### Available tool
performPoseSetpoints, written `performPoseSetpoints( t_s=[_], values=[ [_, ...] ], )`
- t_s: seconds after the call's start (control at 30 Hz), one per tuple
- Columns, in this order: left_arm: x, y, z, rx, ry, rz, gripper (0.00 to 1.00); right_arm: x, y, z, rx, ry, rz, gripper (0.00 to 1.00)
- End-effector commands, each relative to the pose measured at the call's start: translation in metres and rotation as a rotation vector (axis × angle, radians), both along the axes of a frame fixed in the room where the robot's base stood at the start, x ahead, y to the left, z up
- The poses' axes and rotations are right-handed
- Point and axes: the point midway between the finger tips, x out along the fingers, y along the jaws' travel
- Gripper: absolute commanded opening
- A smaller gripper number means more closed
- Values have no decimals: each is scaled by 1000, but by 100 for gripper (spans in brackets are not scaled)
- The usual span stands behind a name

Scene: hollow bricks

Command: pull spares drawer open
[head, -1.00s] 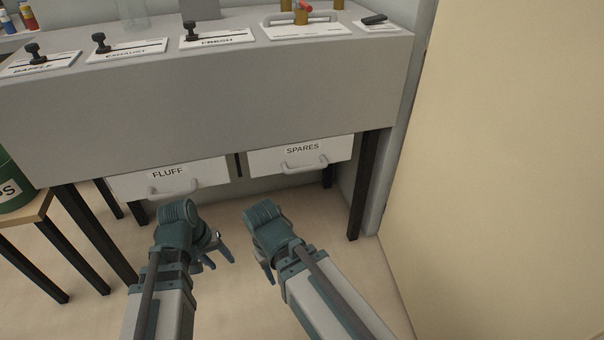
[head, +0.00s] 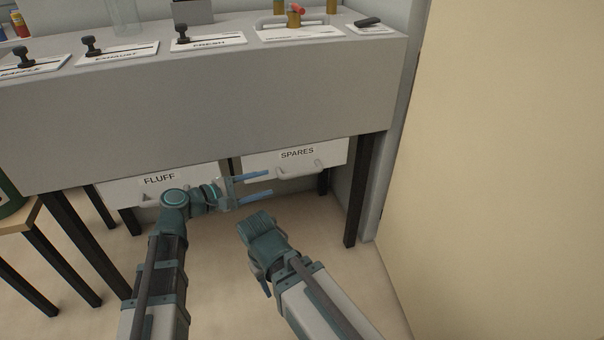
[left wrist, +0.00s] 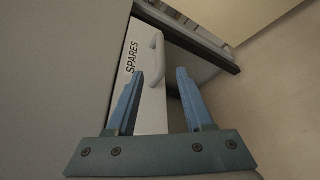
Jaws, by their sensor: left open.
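The white spares drawer (head: 262,169) hangs under the grey console and is shut. Its pale bar handle (head: 299,171) sits on the front below the SPARES label. My left gripper (head: 271,185) is open and empty, its blue fingers pointing right, just left of the handle and apart from it. In the left wrist view the drawer front (left wrist: 151,105) shows between and beyond the fingers, with the handle (left wrist: 156,60) past the fingertips. My right gripper (head: 266,288) hangs low, below the drawer; its fingers are mostly hidden by its own wrist.
The FLUFF drawer (head: 120,189) is to the left, partly behind my left arm. The console (head: 200,105) overhangs both drawers. A dark table leg (head: 358,190) stands right of the spares drawer, near a beige wall (head: 510,170). Floor below is clear.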

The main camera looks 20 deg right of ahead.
Motion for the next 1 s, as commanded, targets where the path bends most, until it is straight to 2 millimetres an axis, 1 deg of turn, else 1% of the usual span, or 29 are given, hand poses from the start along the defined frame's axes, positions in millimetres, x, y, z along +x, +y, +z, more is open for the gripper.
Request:
performPoseSetpoints(
  t_s=[0.13, 0.23, 0.37, 0.6, 0.7, 0.8, 1.0],
  values=[
    [2, -4, -1, -1, 0, -1, 52, 0, 0, -1, 0, 0, 0, 50],
    [6, -14, -5, 1, -1, -3, 52, 0, 0, -4, 0, 0, 0, 50],
    [15, -36, -11, 3, -2, -5, 52, 0, 0, -10, 0, -1, 0, 50],
    [33, -81, -21, 3, -2, -4, 52, 0, 0, -21, 0, -1, 0, 50],
    [39, -96, -25, 3, -2, -4, 52, 0, 0, -25, 1, -2, 0, 50],
    [43, -109, -28, 3, -2, -4, 52, 0, 0, -27, 1, -2, 0, 50],
    [48, -123, -30, 3, -1, -2, 52, 0, 0, -30, 1, -2, 0, 50]
  ],
)
